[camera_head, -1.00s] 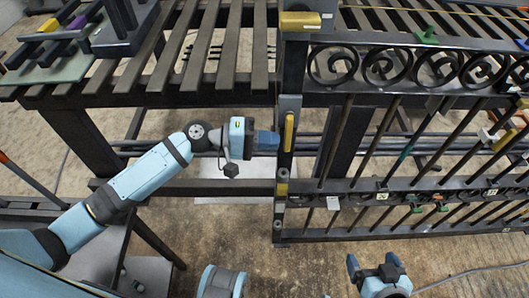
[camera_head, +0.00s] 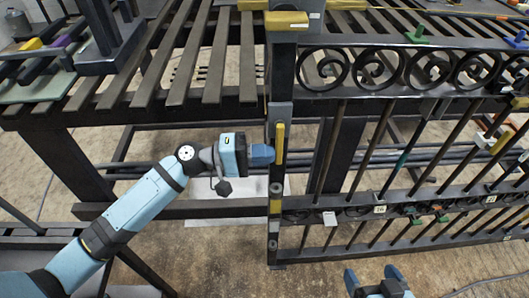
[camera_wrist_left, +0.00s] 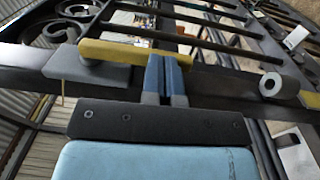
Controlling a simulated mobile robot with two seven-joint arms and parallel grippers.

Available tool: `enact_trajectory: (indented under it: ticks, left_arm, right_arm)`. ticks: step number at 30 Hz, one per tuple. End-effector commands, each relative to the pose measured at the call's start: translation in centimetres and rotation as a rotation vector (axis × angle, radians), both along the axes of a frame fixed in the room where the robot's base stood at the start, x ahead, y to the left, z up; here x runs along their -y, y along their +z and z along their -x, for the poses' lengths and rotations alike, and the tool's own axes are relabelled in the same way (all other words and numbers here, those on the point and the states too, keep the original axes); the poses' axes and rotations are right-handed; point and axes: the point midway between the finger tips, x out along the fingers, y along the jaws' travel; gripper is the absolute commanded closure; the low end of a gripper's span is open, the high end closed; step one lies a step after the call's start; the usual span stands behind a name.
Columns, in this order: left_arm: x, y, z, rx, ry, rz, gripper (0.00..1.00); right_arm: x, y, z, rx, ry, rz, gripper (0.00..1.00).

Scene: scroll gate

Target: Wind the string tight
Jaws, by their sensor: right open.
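A black gate post carries a grey block with a yellow crank handle (camera_head: 280,143), upright in the head view. The handle lies across the upper middle of the left wrist view (camera_wrist_left: 120,52). My left gripper (camera_head: 262,155) is at the handle, on its left side. In the left wrist view its two blue fingers (camera_wrist_left: 166,78) lie side by side, pressed together, and overlap the handle's lower edge. I cannot tell whether they touch it. My right gripper (camera_head: 375,280) is open and empty at the bottom edge, apart from the gate. I cannot clearly make out the string.
The black gate (camera_head: 400,200) with slanted bars and scrolls fills the right side. A slatted bench (camera_head: 180,60) stands at the upper left, with tools on its left end. A yellow block (camera_head: 287,20) sits on top of the post. The floor below the gate is mostly clear.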

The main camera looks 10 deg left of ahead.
Motion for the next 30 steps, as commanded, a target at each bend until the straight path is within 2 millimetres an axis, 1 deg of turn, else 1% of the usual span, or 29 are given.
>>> enact_trajectory:
  ticks: [2, 5, 8, 15, 19, 24, 30]
  left_arm:
    - [-0.4, -0.1, 0.1, 0.0, 0.0, -0.001, 1.0]
    - [-1.6, -0.1, 0.4, -0.003, 0.001, -0.001, 1.0]
    - [-3.5, -0.2, 1.0, -0.002, 0.002, -0.002, 1.0]
    - [-8.9, -0.4, 2.6, -0.003, 0.002, -0.001, 1.0]
    - [-11.2, -0.4, 3.2, -0.002, 0.002, -0.002, 1.0]
    - [-12.9, -0.5, 3.7, -0.001, 0.001, -0.001, 1.0]
    - [-13.3, -0.4, 3.8, 0.0, 0.0, 0.0, 1.0]
  right_arm:
    - [0.0, 0.0, 0.0, 0.0, 0.0, 0.0, 0.08]
    - [0.0, -0.1, 0.0, -0.001, 0.0, 0.0, 0.08]
    - [0.0, -0.2, 0.0, -0.002, 0.0, 0.001, 0.08]
    - [0.0, -0.2, 0.0, -0.002, -0.001, 0.001, 0.08]
    - [0.0, -0.2, 0.0, -0.002, -0.001, 0.001, 0.08]
    - [0.1, -0.1, 0.0, -0.002, -0.001, 0.001, 0.08]
    - [0.1, -0.1, 0.0, -0.002, 0.0, 0.002, 0.08]
